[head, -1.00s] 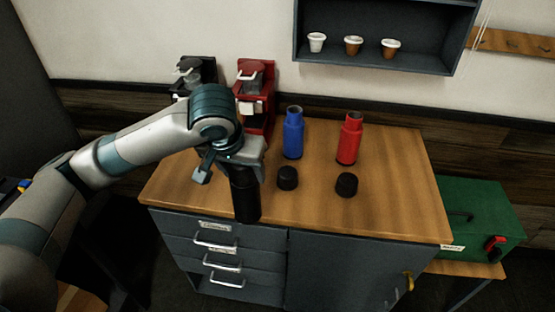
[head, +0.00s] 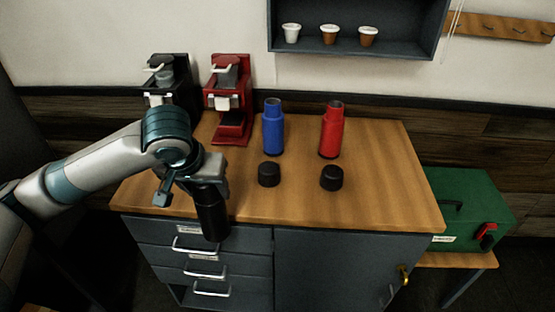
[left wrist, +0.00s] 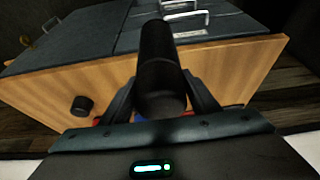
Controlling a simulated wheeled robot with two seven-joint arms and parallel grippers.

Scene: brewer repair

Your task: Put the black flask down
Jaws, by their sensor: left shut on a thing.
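The black flask (head: 211,216) is upright in my left gripper (head: 203,180), at the front left edge of the wooden cabinet top (head: 375,200). Its lower part shows against the drawer fronts in the head view; I cannot tell whether it touches the wood. The left wrist view shows the flask (left wrist: 160,65) between the two fingers of the gripper (left wrist: 160,95). My right gripper is not in view.
A blue flask (head: 273,130) and a red flask (head: 332,132) stand open, with black caps (head: 269,174) (head: 332,178) in front. A red brewer (head: 230,100) and a black brewer (head: 170,80) stand behind my arm. The top's right side is clear.

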